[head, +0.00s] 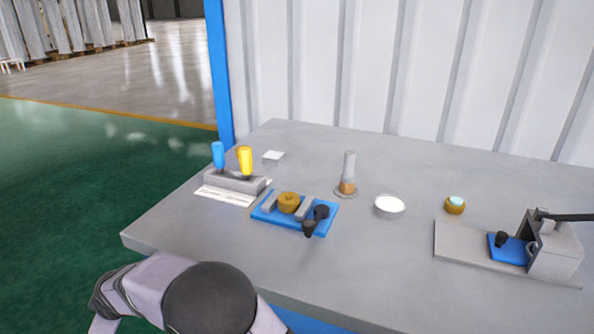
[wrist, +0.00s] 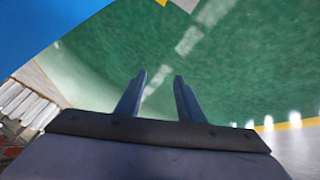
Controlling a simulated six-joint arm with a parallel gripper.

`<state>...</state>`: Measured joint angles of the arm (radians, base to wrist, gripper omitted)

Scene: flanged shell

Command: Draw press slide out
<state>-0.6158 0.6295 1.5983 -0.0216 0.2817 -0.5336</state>
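The press (head: 553,249) is a grey block with a dark lever arm on top, on a flat grey base plate (head: 462,245) at the right of the table. Its blue slide (head: 514,248) with a black knob (head: 501,239) shows to the left of the block. The slide's right end meets the block; how far it runs inside is hidden. My gripper (wrist: 160,74) is open and empty in the wrist view, with green floor beyond its two fingers. In the head view only my arm shows at the bottom left, far from the press; the fingers are not visible there.
A blue fixture (head: 263,217) holds a brass part (head: 289,202) and black knobs. A rack (head: 234,180) bears blue and yellow handled tools. The front centre is clear.

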